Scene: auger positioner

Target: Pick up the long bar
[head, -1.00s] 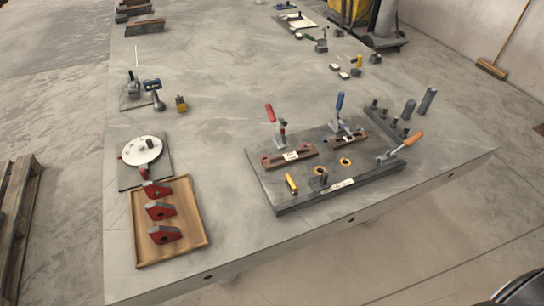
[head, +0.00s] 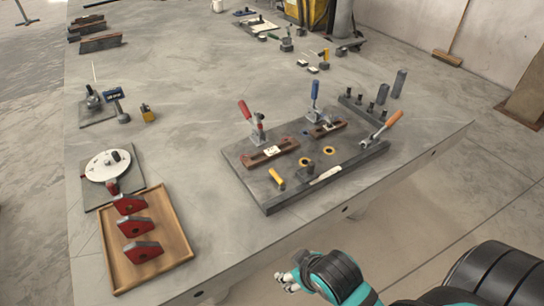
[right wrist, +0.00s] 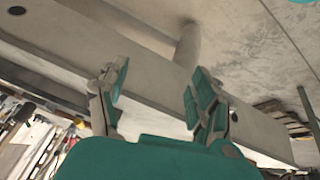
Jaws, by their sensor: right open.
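A long brown bar (head: 272,154) with a white label lies on the dark fixture plate (head: 282,198), beside the red-handled clamp (head: 256,128). A shorter brown bar (head: 327,130) lies by the blue-handled clamp (head: 314,100). Other brown bars (head: 100,43) lie at the table's far left; I cannot tell which bar the task means. My right gripper (head: 287,280) is in front of the table's near edge, well apart from the bars. In the right wrist view it is open and empty (right wrist: 155,85), facing the table's side. My left gripper is not in view.
A wooden tray (head: 112,272) with red pieces stands at the near left, next to a white disc (head: 105,165). An orange-handled clamp (head: 384,127) and grey posts (head: 398,83) are at the plate's right. The table (head: 190,100) is clear between left items and the plate.

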